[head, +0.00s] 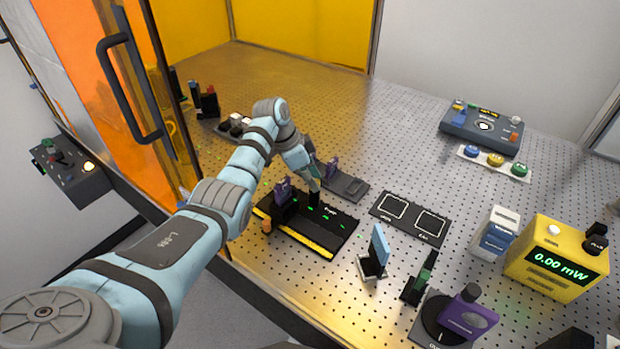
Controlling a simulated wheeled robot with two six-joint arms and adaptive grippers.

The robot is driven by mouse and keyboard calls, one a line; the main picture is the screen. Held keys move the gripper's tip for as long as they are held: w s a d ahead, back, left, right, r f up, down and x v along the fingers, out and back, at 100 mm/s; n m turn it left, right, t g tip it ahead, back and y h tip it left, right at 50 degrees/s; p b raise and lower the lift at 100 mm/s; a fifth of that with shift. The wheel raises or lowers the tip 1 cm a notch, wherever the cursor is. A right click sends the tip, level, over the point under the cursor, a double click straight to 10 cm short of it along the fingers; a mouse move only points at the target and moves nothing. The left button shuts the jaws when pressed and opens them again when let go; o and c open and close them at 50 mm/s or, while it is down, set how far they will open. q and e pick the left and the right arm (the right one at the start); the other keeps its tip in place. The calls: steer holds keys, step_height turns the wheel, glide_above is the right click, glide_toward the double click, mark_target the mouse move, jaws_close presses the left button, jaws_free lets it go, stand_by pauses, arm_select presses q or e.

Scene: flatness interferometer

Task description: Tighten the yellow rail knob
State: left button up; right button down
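The black rail (330,237) with a yellow front edge lies on the perforated table near its front left. A dark carriage with a purple mount (284,192) stands at the rail's left end. A small orange-yellow knob (266,227) sticks out at the carriage's front left; it looks like the yellow rail knob. My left gripper (314,199) points down over the back middle of the rail, to the right of the carriage and apart from the knob. Its dark fingertips are too small to show whether they are open. My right gripper is out of view.
Another purple mount (331,168) stands behind the rail. A blue plate on a stand (379,248) and a green-black post (420,284) stand to the right. A yellow power meter (553,262) reads 0.00 mW. An orange door panel with a handle (128,90) is at left. The table's back middle is clear.

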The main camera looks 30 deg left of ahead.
arm_select(q)
steer(key=o, duration=0.3)
steer(key=shift+d+f, duration=0.2)
steer(key=shift+o, duration=0.7)
steer(key=shift+w, duration=0.2)
steer(key=shift+r, duration=0.1)
steer(key=v, duration=0.7)
steer(key=shift+r, duration=0.15)
